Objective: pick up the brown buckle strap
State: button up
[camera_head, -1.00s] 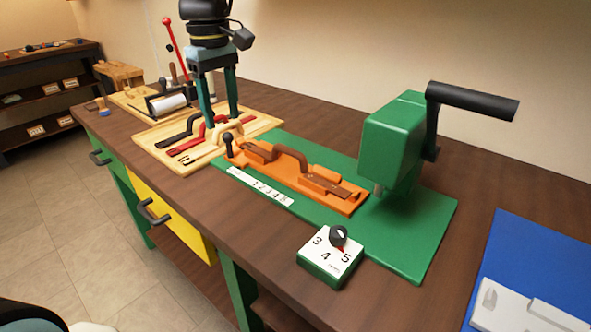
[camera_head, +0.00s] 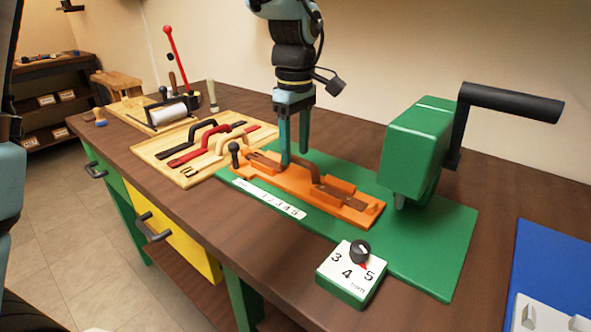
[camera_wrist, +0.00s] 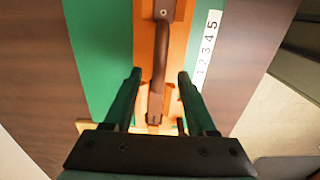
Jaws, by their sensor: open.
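The brown buckle strap (camera_head: 333,191) sits in the orange fixture (camera_head: 352,213) on the green mat, with its middle arched up. In the wrist view the strap (camera_wrist: 156,78) runs lengthwise between my fingers, along the orange fixture (camera_wrist: 178,45). My gripper (camera_head: 295,158) points down over the left part of the strap, one finger on each side of it. It is open, and gaps show between the fingers and the strap in the wrist view (camera_wrist: 159,75). The fingers hide part of the strap in the head view.
A wooden board (camera_head: 150,151) at left carries black, red and cream straps. A green press (camera_head: 417,145) with a black crank stands right of the fixture. A dial box (camera_head: 345,285) sits in front. A black-knobbed post (camera_head: 235,150) rises at the fixture's left end.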

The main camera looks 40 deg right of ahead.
aim_at(295, 156)
jog(key=shift+f, duration=1.5)
jog(key=shift+c, duration=0.3)
grip_shut()
